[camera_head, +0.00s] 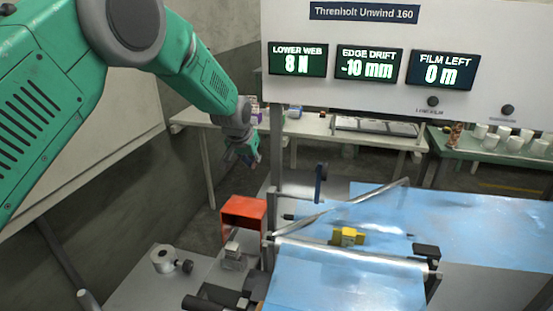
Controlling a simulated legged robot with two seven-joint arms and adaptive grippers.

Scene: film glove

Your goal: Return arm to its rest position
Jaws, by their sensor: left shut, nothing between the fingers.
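My left arm comes in from the upper left in green and grey. Its gripper (249,158) hangs at the arm's end, left of the machine's post, and is shut with nothing in it. It is above and behind the orange box and apart from it. My right gripper does not show in this view.
A display panel (400,25) reads "LOWER WEB 8 N", "EDGE DRIFT -10 mm" and "FILM LEFT 0 m". Tables with small items stand behind.

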